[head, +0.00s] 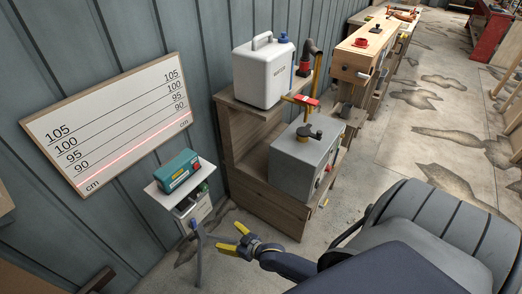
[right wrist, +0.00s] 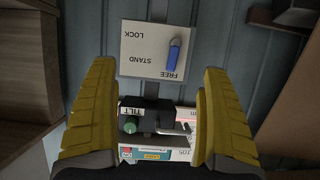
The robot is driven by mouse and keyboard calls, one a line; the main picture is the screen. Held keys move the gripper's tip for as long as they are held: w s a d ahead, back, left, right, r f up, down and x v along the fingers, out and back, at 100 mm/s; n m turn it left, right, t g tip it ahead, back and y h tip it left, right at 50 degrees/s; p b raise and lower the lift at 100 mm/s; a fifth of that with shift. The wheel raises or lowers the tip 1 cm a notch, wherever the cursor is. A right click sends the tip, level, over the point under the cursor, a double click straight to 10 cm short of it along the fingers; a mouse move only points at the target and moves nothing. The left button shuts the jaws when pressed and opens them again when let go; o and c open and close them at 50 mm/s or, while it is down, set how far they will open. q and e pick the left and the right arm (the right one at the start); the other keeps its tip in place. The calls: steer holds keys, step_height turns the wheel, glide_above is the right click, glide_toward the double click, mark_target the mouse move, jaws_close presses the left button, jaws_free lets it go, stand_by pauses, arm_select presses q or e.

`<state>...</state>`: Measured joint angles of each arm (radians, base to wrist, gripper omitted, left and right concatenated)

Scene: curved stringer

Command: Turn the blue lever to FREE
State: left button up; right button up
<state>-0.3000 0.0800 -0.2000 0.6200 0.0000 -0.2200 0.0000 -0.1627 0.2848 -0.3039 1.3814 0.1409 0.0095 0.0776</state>
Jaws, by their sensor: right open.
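The blue lever (right wrist: 172,56) is on a pale panel (right wrist: 145,52) in the right wrist view. The panel's words LOCK, STAND and FREE appear upside down. The lever's blue end lies close beside FREE, and its other end is a grey cap. My right gripper (head: 234,239) is open, with yellow fingers and nothing between them. In the right wrist view its fingertips (right wrist: 160,70) lie on either side of the panel's lower part, apart from the lever. In the head view a small blue tip (head: 193,224) left of the gripper may be the lever. My left gripper is not in view.
A TILT block with a green knob (right wrist: 130,126) is below the panel in the right wrist view. A teal box (head: 177,171) sits on a small white stand by the wall. A wooden bench (head: 249,180) with a grey box stands behind.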

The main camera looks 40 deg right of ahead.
steer(key=s+d+f+g+h, duration=0.1)
steer(key=s+d+f+g, duration=0.1)
steer(key=s+f, duration=0.4)
steer(key=s+d+f+g+h, duration=0.1)
steer(key=s+d+f+g, duration=0.1)
steer(key=s+d+f, duration=0.2)
steer(key=shift+s+f+h, duration=0.3)
steer(key=shift+s+f, duration=1.15)
steer(key=shift+f, duration=1.9)
steer(key=shift+c, duration=0.4)
